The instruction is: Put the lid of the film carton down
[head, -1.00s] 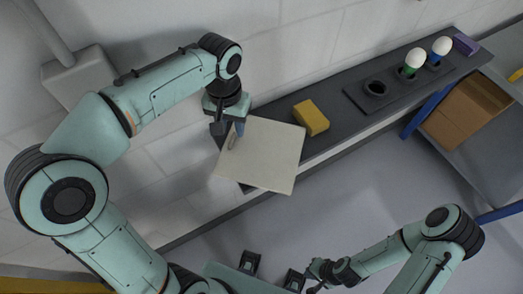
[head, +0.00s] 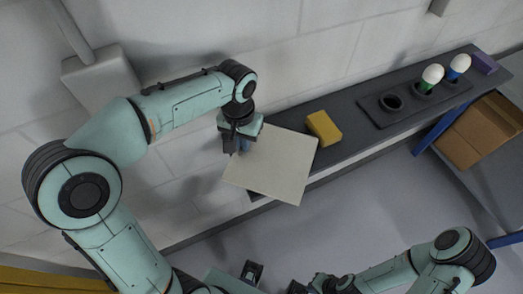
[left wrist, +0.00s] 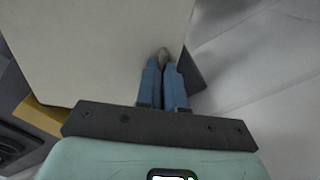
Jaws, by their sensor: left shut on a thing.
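The lid is a flat, cream, square panel (head: 272,165) at the left end of the dark wall shelf, jutting past its front edge. It also fills the upper left of the left wrist view (left wrist: 90,45). My left gripper (head: 242,146) is over the lid's left part. Its blue fingers are shut on a small grey handle on the lid, seen between the fingertips (left wrist: 163,62). The film carton is not clearly visible. I cannot tell whether the lid touches the shelf. My right gripper (head: 322,284) is low at the bottom edge, its jaws unclear.
A yellow block (head: 324,128) lies on the shelf (head: 352,140) just right of the lid. Farther right a dark holder (head: 412,101) carries a green and a blue piece with white tops. A purple block (head: 485,64) is at the far end. A cardboard box (head: 480,132) stands right.

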